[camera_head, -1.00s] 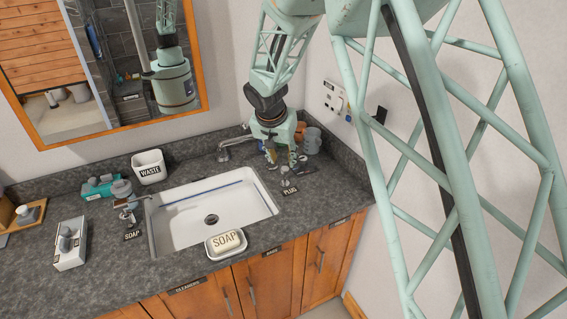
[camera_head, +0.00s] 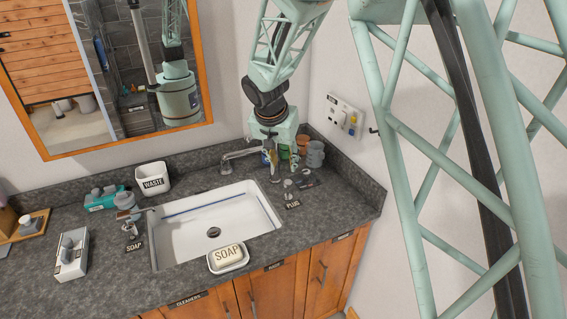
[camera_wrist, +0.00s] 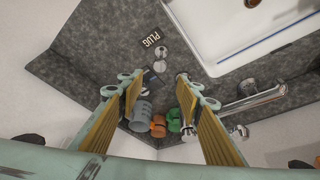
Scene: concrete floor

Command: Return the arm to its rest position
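My arm reaches over the back right of the counter, and its pale green gripper (camera_head: 282,168) points down beside the tap, above the area behind the plug (camera_head: 289,184). In the wrist view, the two yellow-padded fingers of my gripper (camera_wrist: 168,82) stand well apart, with nothing held between them. Beyond the gap, small grey plug pieces (camera_wrist: 160,60) lie on the counter by the PLUG label. Grey, orange and green cups show between and below the fingers.
The tap (camera_head: 238,156) stands close left of the gripper. A grey cup (camera_head: 315,154) and an orange cup (camera_head: 302,144) stand close right, near the wall. A wall socket (camera_head: 344,116) is right.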

